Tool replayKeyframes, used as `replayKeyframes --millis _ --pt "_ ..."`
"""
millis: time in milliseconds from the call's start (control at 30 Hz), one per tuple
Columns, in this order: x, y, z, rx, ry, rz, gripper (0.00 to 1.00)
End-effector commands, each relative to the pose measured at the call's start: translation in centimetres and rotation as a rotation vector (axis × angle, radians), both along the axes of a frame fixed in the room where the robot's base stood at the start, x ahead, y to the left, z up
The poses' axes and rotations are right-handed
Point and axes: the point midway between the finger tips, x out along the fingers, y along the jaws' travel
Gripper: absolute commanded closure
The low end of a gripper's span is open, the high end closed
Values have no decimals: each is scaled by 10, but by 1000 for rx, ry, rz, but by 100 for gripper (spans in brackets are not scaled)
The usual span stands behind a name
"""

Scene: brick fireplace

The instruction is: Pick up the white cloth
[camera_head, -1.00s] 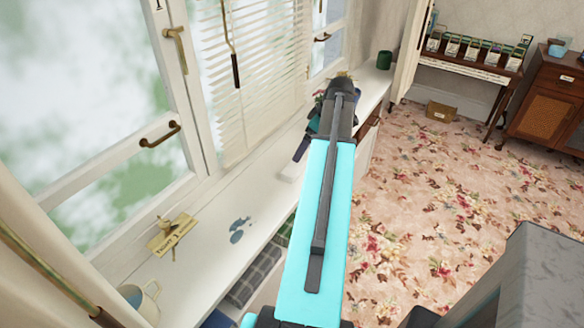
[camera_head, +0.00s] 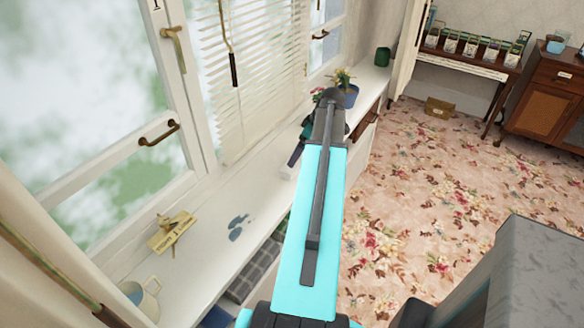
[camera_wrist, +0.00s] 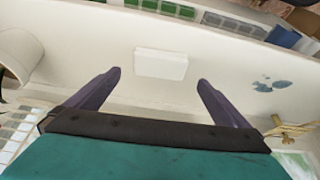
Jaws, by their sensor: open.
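The white cloth (camera_wrist: 160,65) looks like a small, flat, folded rectangle on the white windowsill (camera_wrist: 95,50). In the wrist view it lies ahead of my gripper (camera_wrist: 160,77), between the lines of the two dark fingers. The fingers are open wide with nothing held between them. I cannot tell how high they are above the sill. In the head view, a small white piece of the cloth (camera_head: 288,172) shows at the left of my arm. My arm hides the rest of it and most of the gripper.
A blue blotch (camera_head: 237,226), a brass piece (camera_head: 172,234) and a cream mug (camera_head: 142,298) are on the near sill. A potted plant (camera_head: 347,90) and a green cup (camera_head: 382,57) stand farther along. Window and blinds (camera_head: 255,75) border the left. Floral carpet lies open at right.

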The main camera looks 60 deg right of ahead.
Motion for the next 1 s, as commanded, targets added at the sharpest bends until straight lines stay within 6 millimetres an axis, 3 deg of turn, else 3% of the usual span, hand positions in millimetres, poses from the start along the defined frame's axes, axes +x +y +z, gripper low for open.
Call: replayKeyframes --millis 400,1000 --pt "13 1 -33 1 1 0 0" --pt "16 0 -39 1 1 -1 0"
